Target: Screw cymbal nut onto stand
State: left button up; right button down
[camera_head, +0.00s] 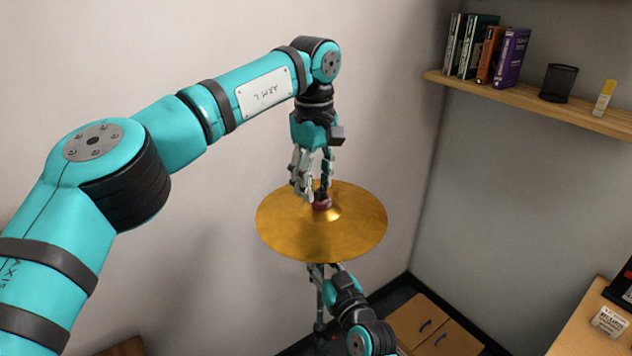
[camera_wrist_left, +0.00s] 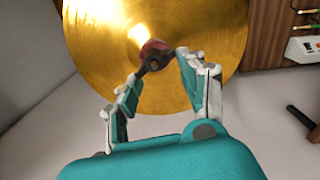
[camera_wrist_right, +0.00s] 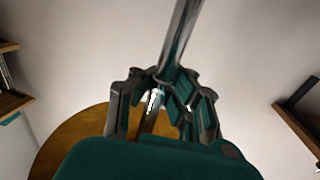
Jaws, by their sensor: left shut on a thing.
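The gold cymbal (camera_head: 345,236) lies nearly flat on its stand, with a dark red piece (camera_head: 322,203) at its centre. The left wrist view shows the dark cymbal nut (camera_wrist_left: 154,63) over this red piece. My left gripper (camera_head: 314,196) points down from above, and its fingertips (camera_wrist_left: 161,62) are shut on the nut's sides. My right gripper (camera_head: 321,268) is below the cymbal. In the right wrist view its fingers (camera_wrist_right: 168,80) close around the stand's metal rod (camera_wrist_right: 182,35). The nut's underside and the thread are hidden.
A wall shelf (camera_head: 540,100) with books (camera_head: 487,52), a black mesh cup (camera_head: 558,83) and a small yellow-white item is at the upper right. A wooden table (camera_head: 585,330) is at the right edge. Space around the cymbal is clear.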

pick_arm(q)
jog(key=shift+a+m, duration=0.1)
jog(key=shift+m, duration=0.2)
jog(key=shift+c, duration=0.3)
jog(key=shift+s+d+f, duration=0.15)
jog(key=shift+d, duration=0.1)
jog(key=shift+c, duration=0.2)
jog(key=o, duration=0.8)
jog(key=shift+s+a, duration=0.1)
jog(key=shift+w+r, duration=0.2)
jog(key=shift+r, duration=2.15)
jog(key=shift+o, duration=0.5)
